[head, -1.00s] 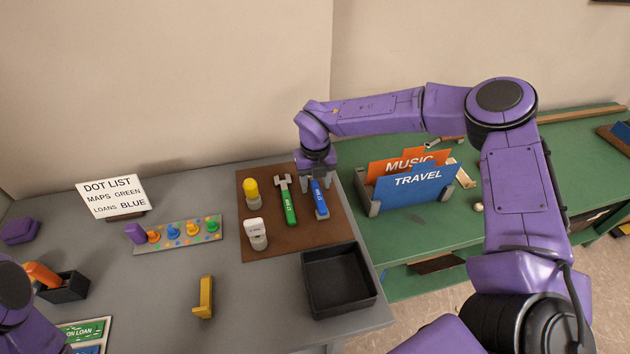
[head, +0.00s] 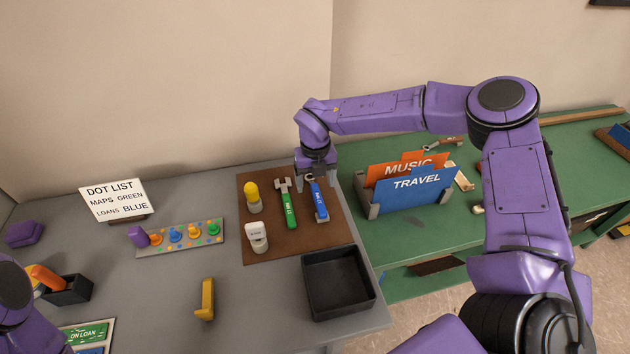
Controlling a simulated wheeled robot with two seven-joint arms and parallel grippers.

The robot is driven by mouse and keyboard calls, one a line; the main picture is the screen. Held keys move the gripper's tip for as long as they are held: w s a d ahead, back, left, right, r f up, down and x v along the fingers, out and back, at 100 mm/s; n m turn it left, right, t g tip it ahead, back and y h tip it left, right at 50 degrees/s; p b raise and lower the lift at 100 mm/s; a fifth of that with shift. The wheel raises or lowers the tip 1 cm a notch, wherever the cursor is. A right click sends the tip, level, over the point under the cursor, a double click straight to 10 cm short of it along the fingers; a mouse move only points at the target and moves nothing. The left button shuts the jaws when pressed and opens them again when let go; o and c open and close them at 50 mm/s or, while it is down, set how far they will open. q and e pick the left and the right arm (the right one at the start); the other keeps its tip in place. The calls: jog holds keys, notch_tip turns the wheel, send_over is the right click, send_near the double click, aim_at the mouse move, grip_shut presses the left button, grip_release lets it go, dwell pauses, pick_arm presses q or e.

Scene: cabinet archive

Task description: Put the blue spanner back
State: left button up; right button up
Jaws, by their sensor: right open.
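The blue spanner (head: 319,202) lies on the brown board (head: 268,247) at its right side, beside a green spanner (head: 289,207). My right gripper (head: 316,178) is open, pointing down at the upper end of the blue spanner. Its fingers partly hide the spanner's head, and I cannot tell whether they touch it. My left arm shows only in part at the lower left edge, and its gripper is not in view.
A yellow-topped item (head: 253,196) and a white-topped item (head: 257,236) stand on the board's left. A black tray (head: 339,283) sits in front of the board. Folders marked MUSIC and TRAVEL (head: 417,188) stand on the green bench to the right. Grey table is clear around the yellow handle (head: 206,299).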

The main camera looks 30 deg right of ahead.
jog(key=shift+r+p, duration=1.4)
jog(key=shift+r, duration=0.7)
notch_tip(320, 180, up, 10)
jog(key=b, duration=0.3)
jog(key=shift+r, duration=0.25)
